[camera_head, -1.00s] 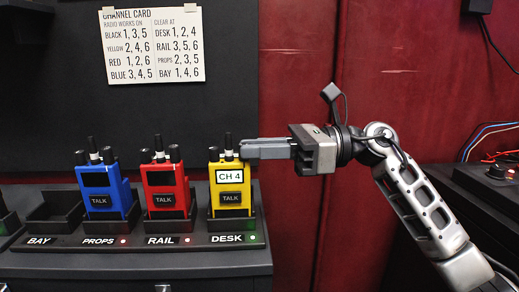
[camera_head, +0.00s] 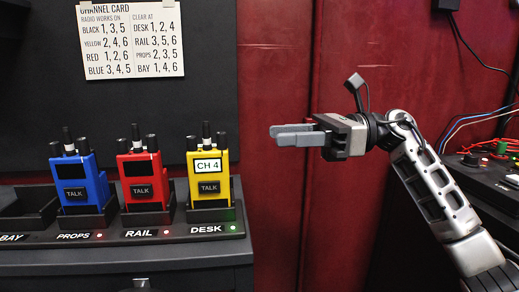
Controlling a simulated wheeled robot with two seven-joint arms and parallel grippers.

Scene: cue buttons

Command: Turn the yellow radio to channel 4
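The yellow radio (camera_head: 208,181) stands upright in the dock slot labelled DESK. Its screen (camera_head: 207,165) reads "CH 4", and a TALK button sits below. Stubby black knobs and an antenna rise from its top. My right gripper (camera_head: 272,133) is to the right of the radio and a little above its screen, apart from it. Its two grey fingers point left and lie close together, with nothing between them. My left gripper is not in view.
A red radio (camera_head: 143,184) stands in RAIL and a blue radio (camera_head: 78,184) in PROPS; both screens are dark. The BAY slot (camera_head: 28,213) is empty. A channel card (camera_head: 130,40) hangs above. Small lights glow red at PROPS and RAIL, green at DESK.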

